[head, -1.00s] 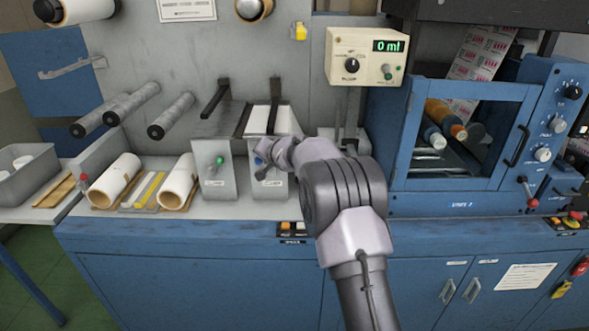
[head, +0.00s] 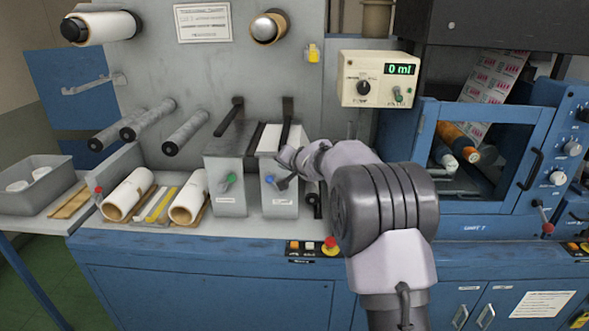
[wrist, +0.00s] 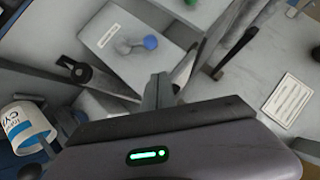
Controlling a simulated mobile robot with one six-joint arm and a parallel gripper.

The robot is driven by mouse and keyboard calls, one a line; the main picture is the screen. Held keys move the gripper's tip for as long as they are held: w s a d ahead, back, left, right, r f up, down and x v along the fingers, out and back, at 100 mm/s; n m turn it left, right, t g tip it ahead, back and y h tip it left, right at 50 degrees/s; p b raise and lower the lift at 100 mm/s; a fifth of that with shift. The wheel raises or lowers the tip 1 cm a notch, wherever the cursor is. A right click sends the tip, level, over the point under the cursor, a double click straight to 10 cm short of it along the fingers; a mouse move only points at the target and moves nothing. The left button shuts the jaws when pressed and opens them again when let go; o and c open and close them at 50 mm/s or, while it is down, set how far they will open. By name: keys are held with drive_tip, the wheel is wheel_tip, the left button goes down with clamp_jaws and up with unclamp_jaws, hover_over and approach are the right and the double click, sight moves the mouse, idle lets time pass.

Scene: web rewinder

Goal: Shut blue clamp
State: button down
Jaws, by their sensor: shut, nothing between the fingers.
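The blue clamp is a grey box (head: 279,201) with a white label and a blue-tipped lever (head: 268,180) on its front. In the wrist view the blue knob (wrist: 150,42) ends a short grey lever on the light clamp face.
A similar box with a green-knobbed lever (head: 228,180) stands just left. Paper rolls (head: 128,194) lie further left on the bench. A control box (head: 375,80) hangs above right. A blue windowed cabinet (head: 428,150) stands at right. A red button (head: 331,242) is below.

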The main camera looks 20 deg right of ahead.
drive_tip(key=a+v, duration=0.1)
drive_tip(key=v, duration=0.5)
drive_tip(key=shift+d+b, duration=0.2)
drive_tip(key=shift+b, duration=0.15)
drive_tip(key=shift+r, duration=0.15)
drive_tip(key=s+a+r+n+g+y, duration=0.1)
drive_tip(key=s+a+r, duration=0.15)
drive_tip(key=s, duration=0.65)
drive_tip(key=s+a+r+n+g, duration=0.1)
drive_tip(key=s+a, duration=0.3)
drive_tip(key=s, duration=0.4)
drive_tip(key=s+a+r+n+g+y, duration=0.15)
drive_tip(key=s+a, duration=0.25)
drive_tip(key=s, duration=0.5)
drive_tip(key=s+f+g+h, duration=0.1)
drive_tip(key=s+f, duration=0.3)
drive_tip(key=s, duration=0.6)
drive_tip(key=s+d+f+g+h, duration=0.1)
drive_tip(key=s+f, duration=0.3)
drive_tip(key=s, duration=0.7)
drive_tip(key=shift+s+d+f+g, duration=0.2)
drive_tip(key=shift+d+g, duration=0.1)
drive_tip(key=shift+g, duration=0.05)
